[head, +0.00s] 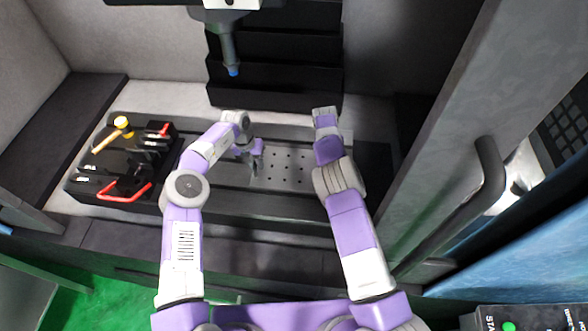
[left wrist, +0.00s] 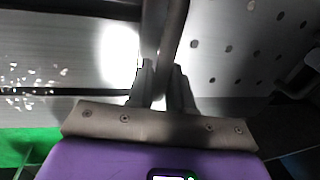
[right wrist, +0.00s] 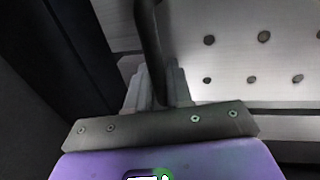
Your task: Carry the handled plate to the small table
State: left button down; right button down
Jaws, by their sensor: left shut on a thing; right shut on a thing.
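The handled plate (head: 284,168) is a pale metal plate with rows of holes, lying level in the machine bay between my two arms. It also shows in the left wrist view (left wrist: 235,50) and the right wrist view (right wrist: 262,62). My left gripper (head: 256,168) is shut on the dark left handle (left wrist: 172,35). In the right wrist view, my right gripper (right wrist: 158,88) is shut on the other dark handle (right wrist: 147,35); my own arm hides this grip in the head view. I cannot tell whether the plate touches the bed below. I cannot identify the small table.
A black tray (head: 85,198) with a yellow-headed hammer (head: 122,123) and red-handled tools stands left of the plate. A machine head with a blue-tipped tool (head: 231,55) hangs above and behind. A grey door with a handle (head: 490,175) stands at right. Green floor lies lower left.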

pick_arm(q)
jog(key=shift+w+r, duration=0.2)
pick_arm(e)
jog(key=shift+w+r, duration=0.15)
jog(key=shift+w, duration=0.05)
pick_arm(q)
jog(key=shift+r, duration=0.1)
pick_arm(e)
jog(key=shift+r, duration=0.1)
